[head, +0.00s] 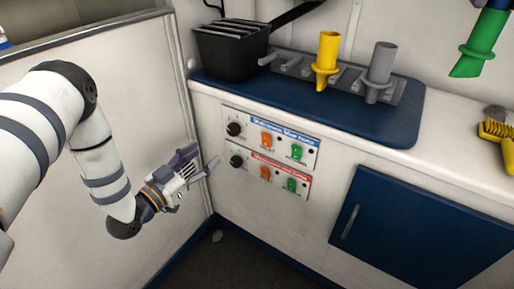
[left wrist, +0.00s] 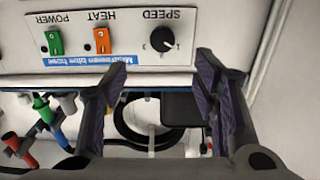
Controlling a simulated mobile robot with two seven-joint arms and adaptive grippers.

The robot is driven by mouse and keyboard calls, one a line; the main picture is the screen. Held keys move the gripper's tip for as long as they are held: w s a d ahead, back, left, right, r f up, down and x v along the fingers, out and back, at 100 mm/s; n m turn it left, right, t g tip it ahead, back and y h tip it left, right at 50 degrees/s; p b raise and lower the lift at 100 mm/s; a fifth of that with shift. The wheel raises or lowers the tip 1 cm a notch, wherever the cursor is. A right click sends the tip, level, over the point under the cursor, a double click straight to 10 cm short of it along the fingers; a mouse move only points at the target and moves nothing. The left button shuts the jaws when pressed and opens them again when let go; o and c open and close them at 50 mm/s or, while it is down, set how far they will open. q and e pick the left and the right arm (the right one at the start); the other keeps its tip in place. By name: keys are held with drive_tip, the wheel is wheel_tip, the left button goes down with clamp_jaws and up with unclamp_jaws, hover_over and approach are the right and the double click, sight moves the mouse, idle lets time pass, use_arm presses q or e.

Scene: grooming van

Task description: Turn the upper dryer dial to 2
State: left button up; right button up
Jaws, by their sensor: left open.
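The upper dryer panel (head: 294,142), with a blue label, sits on the white cabinet front. Its black upper dial (head: 234,129) is at the panel's left end. In the left wrist view, which is upside down, the dial (left wrist: 163,39) is marked SPEED, with small figures around it; I cannot read its setting surely. My left gripper (head: 208,169) is open and empty, to the left of the panels and lower than the upper dial. In the left wrist view its two fingers (left wrist: 162,66) stand apart, with the dial showing beyond the gap between them. My right gripper is out of view.
Below is a red-labelled panel with its own black dial (head: 236,161). Orange (head: 266,139) and green (head: 297,152) switches sit right of the upper dial. A blue mat (head: 395,135) above holds yellow (head: 327,60) and grey (head: 380,70) nozzles. A side wall stands close left.

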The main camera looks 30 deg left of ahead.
sight(231, 132)
use_arm(q)
drive_tip(key=w, duration=0.4)
drive_tip(key=w+b, duration=0.1)
drive_tip(key=w, duration=0.7)
drive_tip(key=shift+d, duration=0.25)
drive_tip(key=shift+c, duration=0.3)
drive_tip(key=c, duration=1.1)
